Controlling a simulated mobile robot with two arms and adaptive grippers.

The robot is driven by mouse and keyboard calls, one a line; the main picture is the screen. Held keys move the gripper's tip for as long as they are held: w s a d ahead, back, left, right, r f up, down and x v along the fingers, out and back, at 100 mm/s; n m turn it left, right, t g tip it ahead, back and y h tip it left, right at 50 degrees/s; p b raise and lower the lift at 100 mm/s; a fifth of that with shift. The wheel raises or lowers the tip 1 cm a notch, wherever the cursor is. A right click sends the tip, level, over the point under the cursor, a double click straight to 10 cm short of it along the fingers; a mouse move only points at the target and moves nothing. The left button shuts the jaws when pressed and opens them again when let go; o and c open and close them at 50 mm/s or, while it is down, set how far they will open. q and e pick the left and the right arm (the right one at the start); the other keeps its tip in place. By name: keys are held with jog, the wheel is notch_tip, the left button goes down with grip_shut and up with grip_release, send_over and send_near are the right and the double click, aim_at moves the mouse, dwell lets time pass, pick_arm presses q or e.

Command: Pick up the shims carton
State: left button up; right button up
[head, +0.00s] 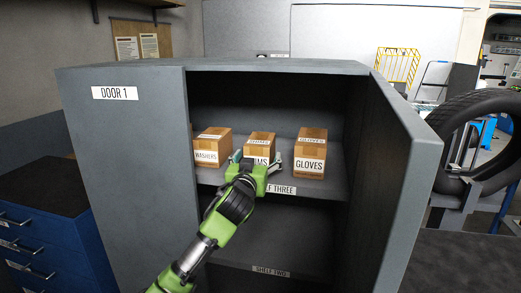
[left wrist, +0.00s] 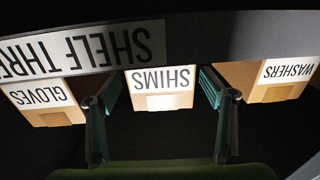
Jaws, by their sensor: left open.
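The shims carton (head: 262,143) is a small brown box standing between two other cartons on shelf three. My left gripper (head: 261,165) is in front of it, with its lower front hidden behind the gripper in the head view. In the left wrist view, which is upside down, the shims carton (left wrist: 161,88) shows its white label between the two fingers of my left gripper (left wrist: 158,95). The fingers are open, one on each side of the carton, with gaps to it. My right gripper is not in view.
The washers carton (head: 212,145) stands to the left and the gloves carton (head: 310,153) to the right on shelf three (head: 330,185). The cabinet's right door (head: 395,170) stands open; door 1 (head: 130,160) is at the left. Shelf two (head: 270,272) looks empty where visible.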

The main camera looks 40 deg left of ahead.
pick_arm(q)
jog(key=p+x, duration=0.1)
jog(key=x, duration=0.2)
jog(key=shift+w+a+r, duration=0.15)
jog(key=shift+a, duration=0.1)
jog(key=shift+w+a, duration=0.1)
jog(key=shift+w, duration=0.15)
jog(key=shift+c, duration=0.4)
jog(key=c, duration=1.9)
jog(key=shift+r, duration=0.1)
